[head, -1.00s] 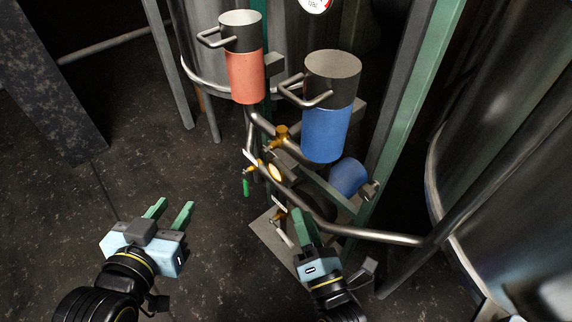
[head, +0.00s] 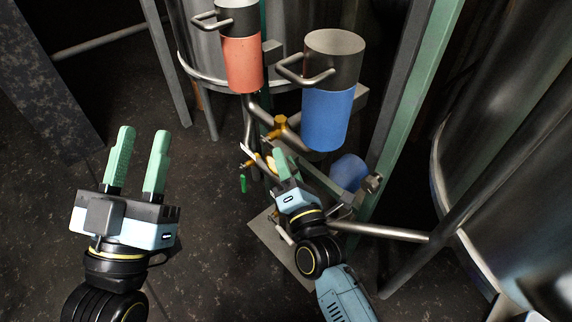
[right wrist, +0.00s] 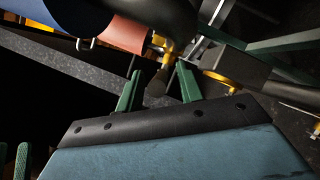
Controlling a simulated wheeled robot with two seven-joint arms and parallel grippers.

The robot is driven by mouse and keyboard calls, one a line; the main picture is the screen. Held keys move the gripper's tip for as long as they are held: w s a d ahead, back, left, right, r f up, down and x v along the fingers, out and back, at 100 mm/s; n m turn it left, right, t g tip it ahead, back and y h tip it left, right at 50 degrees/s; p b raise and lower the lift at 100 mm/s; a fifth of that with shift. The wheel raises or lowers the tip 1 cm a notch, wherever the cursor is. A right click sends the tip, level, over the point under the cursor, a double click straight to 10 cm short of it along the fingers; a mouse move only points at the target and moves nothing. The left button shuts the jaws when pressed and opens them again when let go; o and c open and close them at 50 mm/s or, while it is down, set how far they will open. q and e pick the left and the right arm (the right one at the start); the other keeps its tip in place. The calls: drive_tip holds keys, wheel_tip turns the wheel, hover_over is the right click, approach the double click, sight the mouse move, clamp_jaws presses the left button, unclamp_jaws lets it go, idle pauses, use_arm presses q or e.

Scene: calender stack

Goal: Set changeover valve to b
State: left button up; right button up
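Brass-coloured valve parts sit on the pipework below two canisters. One brass valve (head: 280,122) is just under the blue canister, and a lower brass fitting (head: 249,163) is by a white tag. I cannot tell which is the changeover valve, nor read position b. My right gripper (head: 283,160) is at the pipework, partly covering it. In the right wrist view its fingers (right wrist: 158,72) are apart, with a dark rod (right wrist: 157,88) seen between them below a brass part (right wrist: 168,47); contact is unclear. My left gripper (head: 144,131) is open and empty, over the floor at left.
A red canister (head: 242,65) and a blue canister (head: 327,119), both with metal handles, stand above the pipes. A green handle (head: 243,183) hangs at left. Steel pipe (head: 385,232), a green post (head: 420,95) and tanks (head: 510,180) bound the right. Floor at left is clear.

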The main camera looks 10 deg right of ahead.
use_arm(q)
drive_tip(key=shift+s+r, duration=0.1)
use_arm(e)
drive_tip(key=shift+w, duration=0.15)
clamp_jaws()
